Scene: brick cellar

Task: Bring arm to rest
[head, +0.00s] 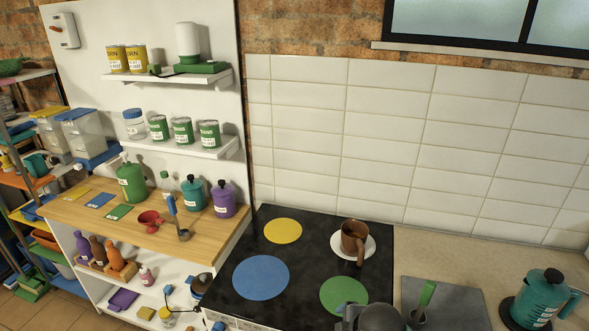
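Neither of my grippers shows clearly in the head view. A dark grey rounded shape is cut off by the bottom edge, over the front of the black stove top (320,232). I cannot tell whether it is part of my arm, and no fingertips show on it.
The stove has yellow (283,231), blue (260,278) and green (343,295) discs. A teal kettle (543,293) stands on the counter (470,262) at right. The wooden worktop (160,235) at left holds bottles, a red item and a ladle. Wall shelves hold cans. The counter behind the mat is clear.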

